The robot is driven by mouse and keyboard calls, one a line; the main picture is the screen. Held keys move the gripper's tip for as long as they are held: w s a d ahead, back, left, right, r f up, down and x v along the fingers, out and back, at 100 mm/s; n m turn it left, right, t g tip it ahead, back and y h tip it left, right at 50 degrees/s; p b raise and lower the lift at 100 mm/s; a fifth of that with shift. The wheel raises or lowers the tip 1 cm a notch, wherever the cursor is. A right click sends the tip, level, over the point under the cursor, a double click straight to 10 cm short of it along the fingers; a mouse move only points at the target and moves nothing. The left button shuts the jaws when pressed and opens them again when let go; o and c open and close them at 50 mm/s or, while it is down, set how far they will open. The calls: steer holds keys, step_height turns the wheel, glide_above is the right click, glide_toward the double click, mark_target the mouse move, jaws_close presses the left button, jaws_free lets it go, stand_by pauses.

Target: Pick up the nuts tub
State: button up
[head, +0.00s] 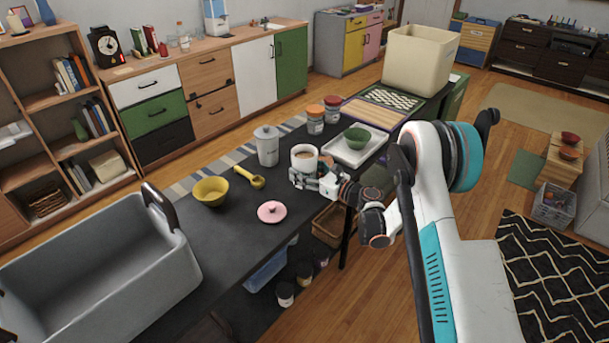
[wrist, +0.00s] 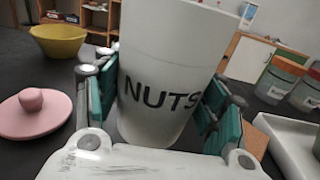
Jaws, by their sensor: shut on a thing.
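The nuts tub (head: 304,152) is a white, open-topped tub with brown contents, on or just above the dark table in the head view. In the wrist view the tub (wrist: 165,75) fills the middle, with "NUTS" in dark letters on its side. My gripper (wrist: 163,105) has its teal-padded fingers on both sides of the tub, shut on it. In the head view my gripper (head: 325,180) reaches the tub from the right. A pink lid (head: 271,211) with a knob lies apart on the table. I cannot tell whether the tub's base touches the table.
A grey canister (head: 267,147) stands close left of the tub. A white tray (head: 340,153) with a green bowl and two jars (head: 315,122) are behind and right. A yellow bowl (head: 210,191), yellow scoop (head: 250,178) and large grey bin (head: 120,285) are left.

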step_height(320, 180, up, 16)
steer(key=p, duration=0.5)
steer(key=shift+r, duration=0.15)
